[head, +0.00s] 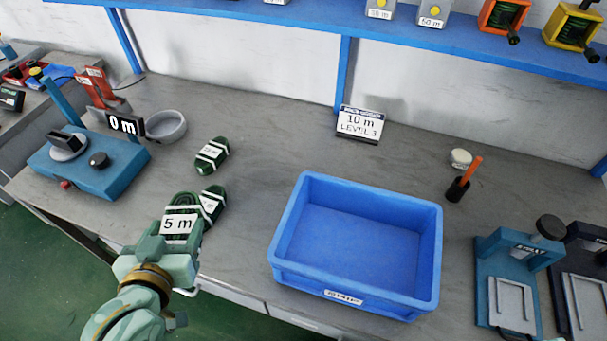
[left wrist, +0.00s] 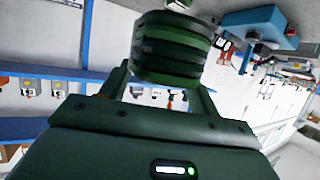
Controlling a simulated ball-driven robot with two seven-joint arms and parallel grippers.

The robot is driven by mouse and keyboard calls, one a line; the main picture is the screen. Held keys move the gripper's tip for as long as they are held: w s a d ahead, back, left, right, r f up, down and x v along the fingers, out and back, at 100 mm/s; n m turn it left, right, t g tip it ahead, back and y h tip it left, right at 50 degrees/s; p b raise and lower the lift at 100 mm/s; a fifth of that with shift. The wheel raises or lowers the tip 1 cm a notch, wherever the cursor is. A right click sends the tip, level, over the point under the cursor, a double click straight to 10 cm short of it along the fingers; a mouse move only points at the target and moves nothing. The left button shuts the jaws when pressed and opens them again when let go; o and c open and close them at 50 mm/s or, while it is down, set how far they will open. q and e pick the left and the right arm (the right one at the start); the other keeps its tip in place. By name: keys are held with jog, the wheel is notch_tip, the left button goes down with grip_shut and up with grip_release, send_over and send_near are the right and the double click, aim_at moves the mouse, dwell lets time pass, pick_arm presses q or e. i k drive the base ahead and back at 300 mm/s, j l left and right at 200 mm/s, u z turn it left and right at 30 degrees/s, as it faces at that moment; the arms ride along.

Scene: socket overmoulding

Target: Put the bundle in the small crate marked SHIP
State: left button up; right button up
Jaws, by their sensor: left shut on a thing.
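My left gripper (head: 174,248) is shut on a dark green bundle (head: 182,210) with a white 5 m label. The held bundle also shows in the left wrist view (left wrist: 172,48), between the fingers of my left gripper (left wrist: 170,85). Two more green bundles with white labels lie on the bench: one (head: 213,155) farther back, and one (head: 212,203) right behind the held bundle and partly hidden by it. The blue crate (head: 436,240) marked SHIP stands to the right on the bench and is empty. My right gripper is not in view.
A sign (head: 360,123) reading 10 m, LEVEL 3 stands behind the crate. A blue device (head: 95,168) with a 0 m display and a grey bowl (head: 166,126) are at left. A black holder (head: 458,189) and a teal press (head: 510,270) are right. The bench between bundles and crate is clear.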

aim_at(324, 235)
jog(key=k+l, duration=0.1)
jog(key=l, duration=0.3)
jog(key=k+l, duration=0.15)
jog(key=l, duration=0.25)
jog(key=k+l, duration=0.1)
jog(key=l, duration=0.3)
jog(key=k+l+z, duration=0.1)
jog(key=l, duration=0.3)
jog(key=k+l, duration=0.15)
jog(key=l, duration=0.25)
jog(key=k+l, duration=0.1)
jog(key=l, duration=0.3)
jog(key=k+l, duration=0.1)
jog(key=l, duration=0.3)
jog(key=i+j+z, duration=0.1)
jog(key=i+j, duration=0.1)
jog(key=j, duration=0.05)
